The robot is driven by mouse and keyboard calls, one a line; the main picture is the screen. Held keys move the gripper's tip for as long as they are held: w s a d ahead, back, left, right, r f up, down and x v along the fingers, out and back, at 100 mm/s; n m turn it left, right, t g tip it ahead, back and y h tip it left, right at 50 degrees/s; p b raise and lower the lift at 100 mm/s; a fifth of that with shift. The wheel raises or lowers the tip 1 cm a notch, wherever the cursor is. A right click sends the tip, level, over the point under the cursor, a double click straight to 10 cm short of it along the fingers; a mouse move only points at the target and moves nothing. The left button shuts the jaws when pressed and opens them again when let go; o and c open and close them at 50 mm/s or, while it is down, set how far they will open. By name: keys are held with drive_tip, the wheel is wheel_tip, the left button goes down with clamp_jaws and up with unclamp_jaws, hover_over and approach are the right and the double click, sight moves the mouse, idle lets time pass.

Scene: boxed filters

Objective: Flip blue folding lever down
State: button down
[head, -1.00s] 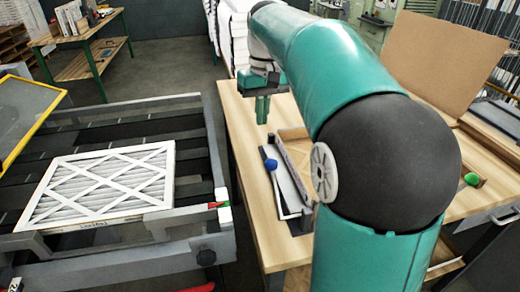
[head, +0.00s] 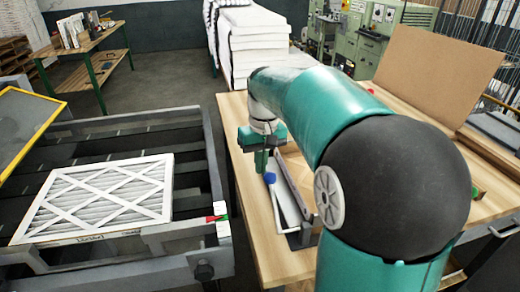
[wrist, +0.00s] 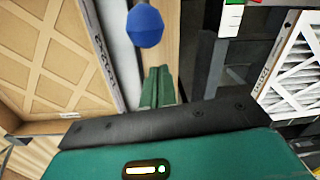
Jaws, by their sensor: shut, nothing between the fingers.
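The blue knob of the folding lever (head: 270,178) is on the wooden bench, on a thin rod beside a grey bar. In the wrist view the blue knob (wrist: 145,26) is large and near the top centre. My gripper (head: 261,162) points down just behind the knob in the head view. In the wrist view its green fingertips (wrist: 157,80) are together and empty, a small gap from the knob. Whether they touch the knob cannot be told from the head view. Most of the lever's rod is hidden in the wrist view.
A pleated filter (head: 105,198) lies on the dark conveyor at left, with a red and green marker (head: 216,218) at its edge. The bench's near left surface is clear.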

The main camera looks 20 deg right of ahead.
drive_tip(key=shift+s+r, duration=0.3)
drive_tip(key=shift+s, duration=0.4)
drive_tip(key=shift+s+r, duration=0.25)
drive_tip(key=shift+s, duration=0.4)
drive_tip(key=shift+s, duration=0.1)
